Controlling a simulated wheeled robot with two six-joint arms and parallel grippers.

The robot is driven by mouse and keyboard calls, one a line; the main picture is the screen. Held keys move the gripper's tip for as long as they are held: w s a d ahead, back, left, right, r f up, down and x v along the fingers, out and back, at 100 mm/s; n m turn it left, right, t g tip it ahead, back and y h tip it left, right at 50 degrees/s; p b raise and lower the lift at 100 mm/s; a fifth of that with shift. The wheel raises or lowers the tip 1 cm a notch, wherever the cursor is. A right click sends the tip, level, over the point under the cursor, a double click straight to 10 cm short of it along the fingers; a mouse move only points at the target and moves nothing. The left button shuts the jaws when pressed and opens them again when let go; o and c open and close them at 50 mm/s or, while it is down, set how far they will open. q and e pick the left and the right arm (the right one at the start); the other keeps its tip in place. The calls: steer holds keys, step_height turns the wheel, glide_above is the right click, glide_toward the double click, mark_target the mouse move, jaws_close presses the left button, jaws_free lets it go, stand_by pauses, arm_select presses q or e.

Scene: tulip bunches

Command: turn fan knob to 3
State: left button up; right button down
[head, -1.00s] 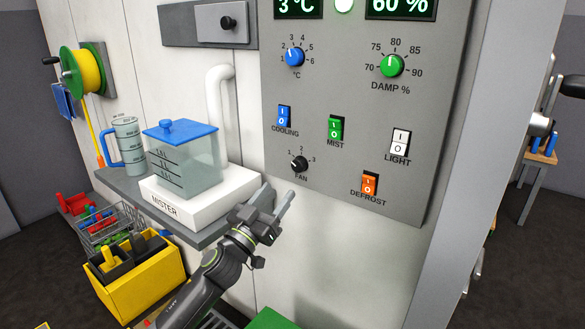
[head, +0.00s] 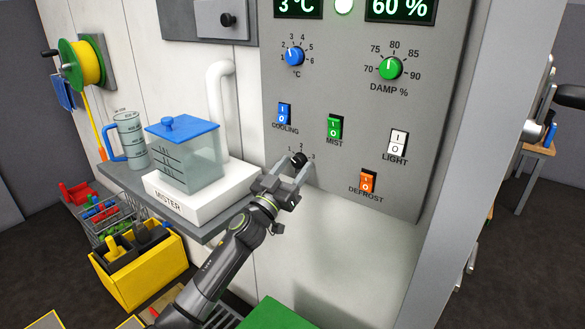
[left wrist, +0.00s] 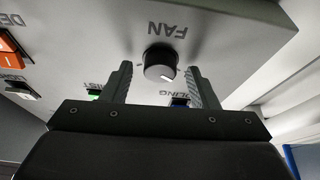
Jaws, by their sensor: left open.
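The black fan knob (head: 299,159) sits low on the grey control panel, with the numbers 1, 2 and 3 around it. My left gripper (head: 290,172) is open, with its fingertips at the knob from below left. In the left wrist view, the fan knob (left wrist: 161,64) shows between the two open fingers (left wrist: 160,80), with a visible gap on each side. The FAN label appears upside down there. The knob's white mark is visible in that view, but the gripper partly hides the dial in the head view. My right gripper is not in view.
The cooling switch (head: 284,114), mist switch (head: 334,128) and orange defrost switch (head: 367,181) are close to the knob. The white mister base (head: 205,192) with its clear tank (head: 190,160) stands on a shelf to the left. Space in front of the panel's right side is clear.

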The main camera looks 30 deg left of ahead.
arm_select(q)
steer(key=c, duration=1)
